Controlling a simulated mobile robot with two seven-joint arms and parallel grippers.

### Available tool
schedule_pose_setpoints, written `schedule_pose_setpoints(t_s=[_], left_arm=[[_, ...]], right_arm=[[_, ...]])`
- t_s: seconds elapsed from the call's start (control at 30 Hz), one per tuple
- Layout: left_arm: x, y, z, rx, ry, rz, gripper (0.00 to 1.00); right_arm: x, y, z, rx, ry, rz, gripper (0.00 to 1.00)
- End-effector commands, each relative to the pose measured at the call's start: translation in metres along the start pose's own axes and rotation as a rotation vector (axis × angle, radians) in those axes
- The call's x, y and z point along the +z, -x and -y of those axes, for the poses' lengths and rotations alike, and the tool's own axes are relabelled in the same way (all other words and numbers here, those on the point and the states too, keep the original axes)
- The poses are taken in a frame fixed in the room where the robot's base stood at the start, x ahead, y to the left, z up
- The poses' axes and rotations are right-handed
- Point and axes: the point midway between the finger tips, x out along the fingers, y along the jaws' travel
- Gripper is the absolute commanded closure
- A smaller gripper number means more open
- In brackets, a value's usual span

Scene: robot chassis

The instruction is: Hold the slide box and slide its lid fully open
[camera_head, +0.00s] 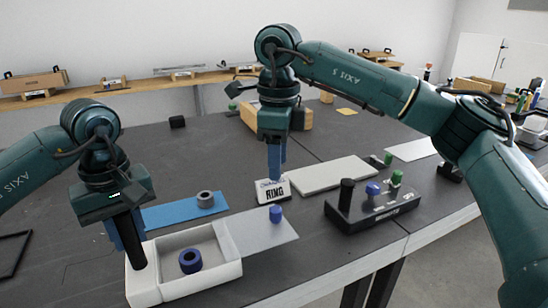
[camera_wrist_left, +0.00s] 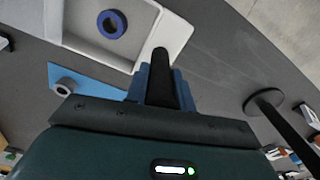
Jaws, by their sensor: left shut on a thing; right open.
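The white slide box (camera_head: 200,288) stands near the table's front edge, with a blue ring (camera_head: 190,261) inside. Its grey lid (camera_head: 255,240) extends out to the right, leaving the interior exposed; a small overlap at the box's right end cannot be ruled out. A blue knob (camera_head: 276,213) stands on the lid. My left gripper (camera_head: 128,235) is shut on the black upright handle (camera_head: 137,245) at the box's left end; the handle shows between its fingers in the left wrist view (camera_wrist_left: 160,80). My right gripper (camera_head: 275,175) is open and empty, above and behind the knob.
A white RING sign (camera_head: 272,192) stands behind the lid, under the right gripper. A blue mat (camera_head: 160,216) with a grey ring (camera_head: 205,199) lies behind the box. A black base with pegs (camera_head: 375,207) and a pale flat panel (camera_head: 330,175) lie to the right.

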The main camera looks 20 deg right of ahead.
Motion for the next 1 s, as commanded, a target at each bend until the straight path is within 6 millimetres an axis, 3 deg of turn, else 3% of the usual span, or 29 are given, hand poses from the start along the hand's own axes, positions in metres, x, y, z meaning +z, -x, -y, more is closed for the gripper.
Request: schedule_pose_setpoints(t_s=[0.03, 0.07, 0.37, 0.67, 0.77, 1.0], left_arm=[[0.002, -0.006, 0.001, -0.008, -0.002, 0.009, 1.0], [0.002, -0.006, 0.001, -0.008, -0.002, 0.009, 0.74], [0.001, -0.003, 0.0, -0.003, 0.0, 0.004, 0.5], [0.0, 0.003, 0.0, -0.001, 0.001, 0.001, 0.5], [0.0, 0.016, -0.001, 0.001, 0.0, -0.001, 0.5], [0.0, 0.067, -0.001, 0.001, 0.001, -0.002, 0.5]], right_arm=[[0.0, -0.001, 0.0, 0.0, 0.0, 0.0, 0.56], [0.0, -0.001, 0.0, 0.0, 0.0, 0.0, 0.56], [0.0, -0.001, 0.0, 0.0, 0.0, 0.0, 0.56], [0.0, -0.001, 0.0, 0.0, 0.0, 0.0, 0.56], [0.0, -0.001, 0.0, 0.0, 0.0, 0.0, 0.56], [0.0, -0.001, 0.0, 0.0, 0.0, 0.0, 0.56]])
